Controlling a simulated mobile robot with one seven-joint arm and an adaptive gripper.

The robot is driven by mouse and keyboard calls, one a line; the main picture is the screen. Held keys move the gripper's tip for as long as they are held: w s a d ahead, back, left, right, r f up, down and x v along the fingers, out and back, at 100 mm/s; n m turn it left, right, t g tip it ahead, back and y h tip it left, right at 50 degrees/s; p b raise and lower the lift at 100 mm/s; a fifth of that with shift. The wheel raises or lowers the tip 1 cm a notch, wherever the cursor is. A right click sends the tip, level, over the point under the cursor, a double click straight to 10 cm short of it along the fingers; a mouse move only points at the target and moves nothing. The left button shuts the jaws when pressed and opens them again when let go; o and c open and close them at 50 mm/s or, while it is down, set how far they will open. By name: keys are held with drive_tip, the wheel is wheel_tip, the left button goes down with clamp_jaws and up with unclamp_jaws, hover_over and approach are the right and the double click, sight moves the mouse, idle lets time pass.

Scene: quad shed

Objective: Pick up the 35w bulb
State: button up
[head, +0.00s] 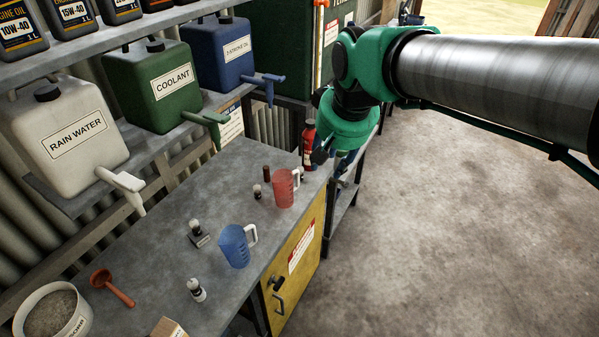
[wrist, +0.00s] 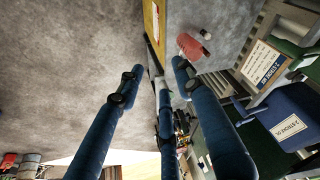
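Several small bulbs with white and dark parts stand on the grey workbench (head: 165,225). One bulb (head: 197,290) is near the front edge, one bulb (head: 196,228) is by a small grey block, and one bulb (head: 257,192) is left of the red jug (head: 284,190). Another bulb (head: 296,179) shows partly behind that jug. Their markings are too small to read, so I cannot tell which is 35w. My gripper (wrist: 159,76) has its blue fingers spread, with nothing between them. It is beyond the bench's far right end, mostly hidden behind my wrist in the head view.
Canisters with taps (head: 150,85) overhang the back. Open concrete floor (head: 450,240) lies right.

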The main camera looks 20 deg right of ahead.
drive_tip(key=w+d+g+p, duration=0.1)
drive_tip(key=w+p, duration=0.2)
drive_tip(key=w, duration=1.1)
drive_tip(key=m+g+p, duration=0.3)
drive_tip(key=p, duration=0.6)
hover_over(300, 166)
wheel_tip(300, 166, down, 28)
drive_tip(key=shift+w+f, duration=0.15)
drive_tip(key=shift+f, duration=0.4)
drive_tip(key=shift+f, duration=0.15)
wheel_tip(300, 166, down, 8)
drive_tip(key=shift+f+p, duration=0.15)
drive_tip(key=shift+p, duration=0.45)
drive_tip(key=shift+f, duration=0.1)
